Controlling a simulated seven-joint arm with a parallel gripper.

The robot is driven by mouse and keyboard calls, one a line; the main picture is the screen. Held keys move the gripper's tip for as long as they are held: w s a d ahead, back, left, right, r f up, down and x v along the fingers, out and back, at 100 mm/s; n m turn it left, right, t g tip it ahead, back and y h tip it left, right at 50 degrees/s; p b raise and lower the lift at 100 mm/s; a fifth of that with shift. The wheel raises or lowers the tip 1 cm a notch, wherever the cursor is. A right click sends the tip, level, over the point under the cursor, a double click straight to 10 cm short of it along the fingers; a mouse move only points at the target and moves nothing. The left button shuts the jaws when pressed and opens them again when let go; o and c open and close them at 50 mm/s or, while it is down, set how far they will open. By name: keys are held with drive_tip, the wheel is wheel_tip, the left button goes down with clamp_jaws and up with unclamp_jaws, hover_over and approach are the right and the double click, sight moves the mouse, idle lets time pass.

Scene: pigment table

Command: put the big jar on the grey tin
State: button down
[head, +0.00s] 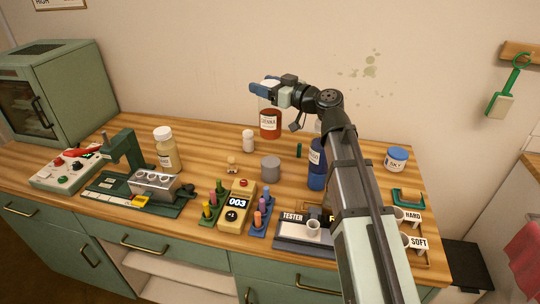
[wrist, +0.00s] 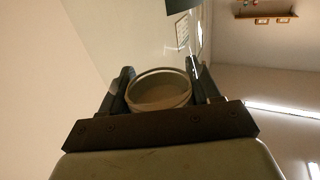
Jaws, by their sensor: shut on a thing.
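A big jar (head: 270,124) with a red-brown body, a label and a pale top is at the back middle in the head view. My gripper (head: 264,89) is shut on its upper part. In the wrist view, the jar's round, tan top (wrist: 160,90) sits between the two dark fingers. The jar looks upright; whether its base clears the table is hard to tell. The grey tin (head: 271,168) stands on the table in front of the jar, apart from it, with nothing on top.
A cream jar (head: 166,150) stands at left, and a dark blue jar (head: 317,170) is partly hidden by my arm. A white figure-like piece (head: 249,141) and a small tan piece (head: 232,161) stand left of the tin. A yellow counter (head: 237,207) and pen racks lie in front.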

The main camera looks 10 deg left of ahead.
sight(280, 120)
drive_tip(key=shift+f, duration=5.15)
drive_tip(key=shift+c, duration=1.1)
unclamp_jaws()
drive_tip(key=shift+d, duration=0.1)
drive_tip(key=d, duration=0.1)
drive_tip(key=s+d, duration=0.1)
drive_tip(key=shift+s+d+r, duration=0.15)
drive_tip(key=shift+d+r, duration=0.2)
drive_tip(key=shift+r, duration=0.05)
drive_tip(key=shift+a+r, duration=0.1)
drive_tip(key=shift+r, duration=3.1)
